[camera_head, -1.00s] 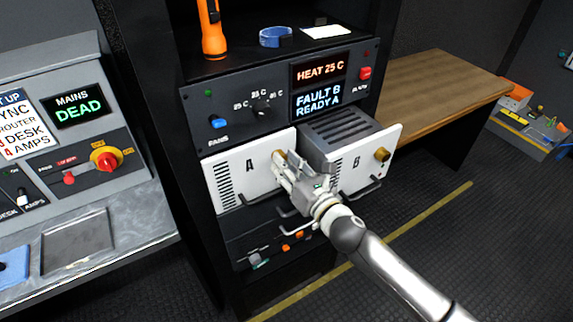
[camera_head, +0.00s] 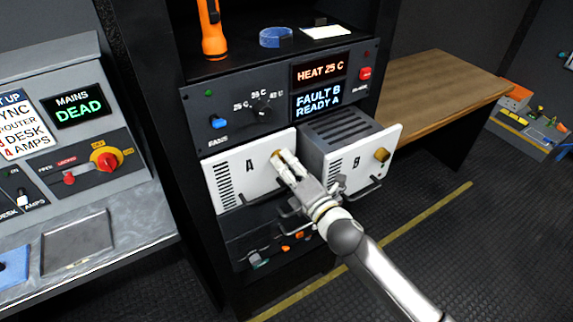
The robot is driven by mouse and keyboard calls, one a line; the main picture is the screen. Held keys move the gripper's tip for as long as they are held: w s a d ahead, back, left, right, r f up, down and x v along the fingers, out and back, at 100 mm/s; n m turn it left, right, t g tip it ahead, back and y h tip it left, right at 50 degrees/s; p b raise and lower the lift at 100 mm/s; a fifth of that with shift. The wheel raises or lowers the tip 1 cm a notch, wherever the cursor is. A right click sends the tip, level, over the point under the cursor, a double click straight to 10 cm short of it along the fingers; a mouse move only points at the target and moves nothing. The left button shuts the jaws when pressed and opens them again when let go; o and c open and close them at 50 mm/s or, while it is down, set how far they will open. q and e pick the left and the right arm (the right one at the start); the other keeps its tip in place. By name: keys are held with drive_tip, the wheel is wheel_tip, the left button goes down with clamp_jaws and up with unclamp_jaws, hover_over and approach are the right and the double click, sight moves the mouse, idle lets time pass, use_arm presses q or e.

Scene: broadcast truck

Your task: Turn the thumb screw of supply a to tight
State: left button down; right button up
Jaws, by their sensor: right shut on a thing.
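Supply A (camera_head: 233,186) is the white-fronted unit marked "A" on the left of the rack. Its brass thumb screw (camera_head: 277,156) sits at the upper right of its face and is mostly covered by my gripper. My right gripper (camera_head: 283,159) comes from the lower right and is shut on the thumb screw. How tight the screw is cannot be told. Supply B (camera_head: 345,180), beside it on the right, stands out from the rack, with its own brass screw (camera_head: 382,154) clear of me. My left gripper does not show.
Above the supplies a panel display (camera_head: 317,104) reads "FAULT B READY A". An orange torch (camera_head: 211,30) and a blue tape roll (camera_head: 276,37) are on the shelf above. A control desk (camera_head: 100,215) stands left, a wooden table (camera_head: 435,90) right. Handles stick out below the supplies.

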drive_tip(key=m, duration=0.4)
drive_tip(key=m+p, duration=0.1)
drive_tip(key=m, duration=0.2)
drive_tip(key=shift+m, duration=0.3)
drive_tip(key=shift+m+h+p, duration=0.4)
drive_tip(key=shift+m+p, duration=0.3)
drive_tip(key=shift+m, duration=3.5)
drive_tip(key=shift+f, duration=0.1)
drive_tip(key=o, duration=1.1)
drive_tip(key=shift+c, duration=0.2)
drive_tip(key=shift+s, duration=0.1)
drive_tip(key=v, duration=1.2)
